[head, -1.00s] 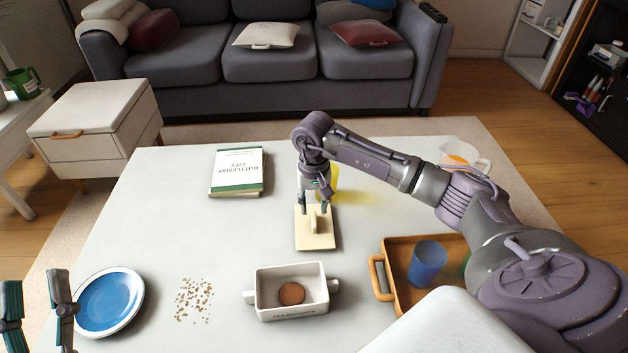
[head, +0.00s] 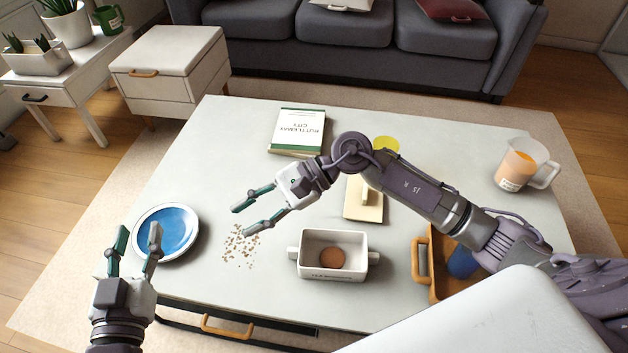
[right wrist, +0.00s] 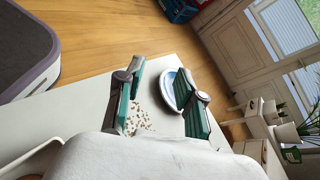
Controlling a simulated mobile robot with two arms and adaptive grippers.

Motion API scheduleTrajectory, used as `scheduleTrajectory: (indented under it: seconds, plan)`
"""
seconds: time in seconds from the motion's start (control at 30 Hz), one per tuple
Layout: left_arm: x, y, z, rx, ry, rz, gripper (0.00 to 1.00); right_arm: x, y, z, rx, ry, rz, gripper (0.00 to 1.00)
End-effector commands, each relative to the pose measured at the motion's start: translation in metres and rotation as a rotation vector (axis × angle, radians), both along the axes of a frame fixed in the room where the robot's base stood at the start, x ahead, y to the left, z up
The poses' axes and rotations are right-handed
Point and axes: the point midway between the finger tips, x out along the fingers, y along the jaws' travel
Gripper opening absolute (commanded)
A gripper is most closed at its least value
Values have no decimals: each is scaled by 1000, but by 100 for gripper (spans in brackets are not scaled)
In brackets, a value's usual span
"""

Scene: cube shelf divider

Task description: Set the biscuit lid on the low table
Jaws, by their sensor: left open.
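The biscuit lid (head: 372,212), a cream square board with an upright handle, lies flat on the low table (head: 215,288). It is partly hidden behind my right arm. The white biscuit box (head: 306,267) stands uncovered in front of it, with a round brown biscuit (head: 331,258) inside. My right gripper (head: 243,220) is open and empty, left of the lid and above the table near the crumbs. Its spread fingers also show in the right wrist view (right wrist: 160,75). My left gripper (head: 139,232) is open and empty by the table's left front edge, close to the blue plate.
A blue plate with a white rim (head: 168,232) and scattered crumbs (head: 240,246) lie at the left. A book (head: 297,131) lies at the back. A wooden tray (head: 420,262) with a blue cup (head: 462,262) is at the right, and a jug (head: 520,164) stands behind it.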

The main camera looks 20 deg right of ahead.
Motion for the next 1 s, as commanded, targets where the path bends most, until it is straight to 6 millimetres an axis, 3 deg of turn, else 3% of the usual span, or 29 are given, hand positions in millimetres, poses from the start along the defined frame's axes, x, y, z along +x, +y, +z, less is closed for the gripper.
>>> scheduleTrajectory:
  seconds: [0.03, 0.1, 0.17, 0.2, 0.3, 0.43, 0.47, 0.63, 1.0]
  plan:
    - [0, 0, 0, 0, -1, 0, 44, -20, 31, 37, 255, 216, -86, 37]
    - [0, 0, 0, 0, -1, 0, 44, -26, 43, 91, 591, 572, -202, 37]
    - [0, 0, 1, 0, -1, 0, 44, -21, 32, 127, 863, 911, -278, 37]
    - [0, 0, 1, 0, -1, 0, 44, -15, 17, 142, 1036, 1151, -313, 37]
    - [0, 0, 1, 0, -2, -1, 44, 3, -33, 146, 1433, 1754, -343, 37]
    - [0, 0, 1, -1, -2, -1, 44, 5, -82, 105, 1821, 2413, -271, 37]
    - [0, 0, 1, -1, -2, -1, 44, 3, -88, 95, -1855, -2490, 238, 37]
    - [0, 0, 1, -2, -3, -1, 44, -13, -103, 56, -1549, -2166, 77, 37]
    - [1, 1, -1, 2, 4, 1, 44, -16, -104, 49, -1497, -2111, 56, 37]
